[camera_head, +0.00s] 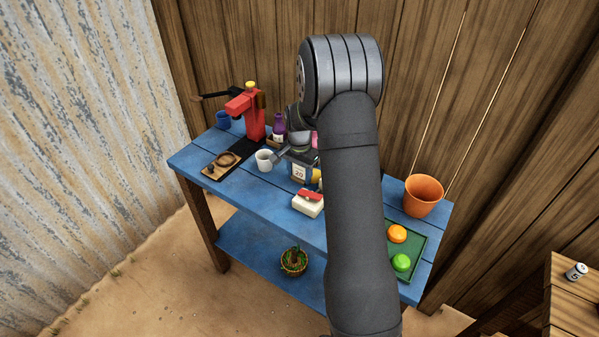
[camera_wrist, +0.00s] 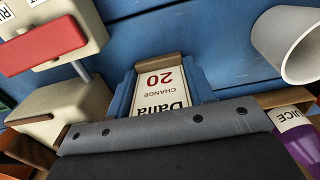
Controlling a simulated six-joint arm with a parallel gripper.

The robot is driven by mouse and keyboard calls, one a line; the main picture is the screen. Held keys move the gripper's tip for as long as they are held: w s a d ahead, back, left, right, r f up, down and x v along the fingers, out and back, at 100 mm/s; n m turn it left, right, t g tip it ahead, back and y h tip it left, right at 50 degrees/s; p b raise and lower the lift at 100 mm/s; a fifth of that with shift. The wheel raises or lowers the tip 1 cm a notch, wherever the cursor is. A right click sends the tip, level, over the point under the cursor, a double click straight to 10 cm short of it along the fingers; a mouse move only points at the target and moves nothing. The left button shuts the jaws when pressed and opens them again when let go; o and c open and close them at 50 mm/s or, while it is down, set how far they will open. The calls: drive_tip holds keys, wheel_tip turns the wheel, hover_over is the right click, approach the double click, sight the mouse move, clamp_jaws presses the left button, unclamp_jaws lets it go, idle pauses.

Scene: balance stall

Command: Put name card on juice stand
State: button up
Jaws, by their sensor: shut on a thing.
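A white card (camera_wrist: 162,90) printed "Dalia", "CHANGE" and "20" shows upside down in the wrist view. It also shows under my arm in the head view (camera_head: 298,172). It lies against a blue stand (camera_wrist: 122,92) with a brown strip along its far edge. Whether the card is fully seated there cannot be told. My gripper (camera_wrist: 165,130) is shut at the card's "Dalia" end and covers part of that word; its fingertips and exact grip are hidden. In the head view my gripper is largely behind my arm.
A white cup (camera_head: 264,160) stands close to the left of the card. A cream and red block (camera_head: 309,203) is in front. A purple bottle (camera_head: 279,127) and a red press (camera_head: 250,112) stand behind. An orange pot (camera_head: 423,195) and green tray (camera_head: 416,242) are at right.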

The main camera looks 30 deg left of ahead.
drive_tip(key=o, duration=1)
drive_tip(key=shift+c, duration=0.2)
wheel_tip(320, 180, up, 12)
drive_tip(key=shift+r, duration=0.2)
hover_over(300, 178)
drive_tip(key=shift+w+a+f, duration=0.1)
drive_tip(key=shift+f, duration=2.1)
drive_tip(key=shift+w+a+f, duration=0.1)
drive_tip(key=shift+f, duration=2.05)
